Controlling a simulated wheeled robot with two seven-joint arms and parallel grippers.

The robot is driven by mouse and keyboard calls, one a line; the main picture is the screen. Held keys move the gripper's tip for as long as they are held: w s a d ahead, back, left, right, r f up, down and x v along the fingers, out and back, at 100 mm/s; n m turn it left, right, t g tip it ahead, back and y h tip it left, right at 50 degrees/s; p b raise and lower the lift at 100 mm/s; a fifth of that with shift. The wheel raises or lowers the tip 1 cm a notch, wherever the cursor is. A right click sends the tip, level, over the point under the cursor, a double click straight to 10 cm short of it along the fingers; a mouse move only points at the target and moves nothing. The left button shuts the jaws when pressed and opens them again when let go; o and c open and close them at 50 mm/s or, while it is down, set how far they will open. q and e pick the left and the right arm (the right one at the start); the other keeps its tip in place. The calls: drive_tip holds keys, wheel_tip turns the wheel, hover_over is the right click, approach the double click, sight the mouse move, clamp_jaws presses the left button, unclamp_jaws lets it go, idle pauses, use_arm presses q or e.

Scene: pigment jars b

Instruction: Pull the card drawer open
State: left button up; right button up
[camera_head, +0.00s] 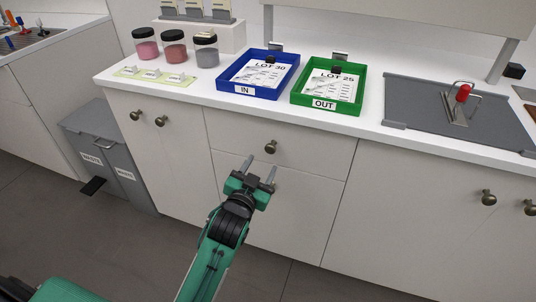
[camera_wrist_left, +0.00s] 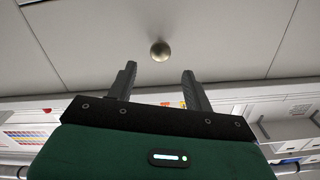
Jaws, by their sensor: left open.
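The drawer (camera_head: 315,155) is a white front panel below the counter, and it looks closed. Its round metal knob (camera_head: 270,147) shows in the head view, just beyond my left gripper. My left gripper (camera_head: 260,167) is open and empty, with its two fingers pointing at the drawer front, a little below the knob. In the left wrist view the knob (camera_wrist_left: 160,51) lies ahead of the gap between the open fingers (camera_wrist_left: 158,78), apart from them. I cannot tell whether the drawer holds cards. My right gripper is not in view.
On the white counter (camera_head: 215,95) stand several pigment jars, a blue IN tray (camera_head: 222,83), a green OUT tray (camera_head: 297,97) and a grey board (camera_head: 415,100) with a red-handled tool. Cabinet doors with knobs flank the drawer. Grey bins (camera_head: 105,150) stand on the floor at left.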

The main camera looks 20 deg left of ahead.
sight(270, 150)
use_arm(q)
drive_tip(key=shift+w+d, duration=0.1)
drive_tip(key=shift+w, duration=3)
drive_tip(key=shift+c, duration=0.2)
clamp_jaws()
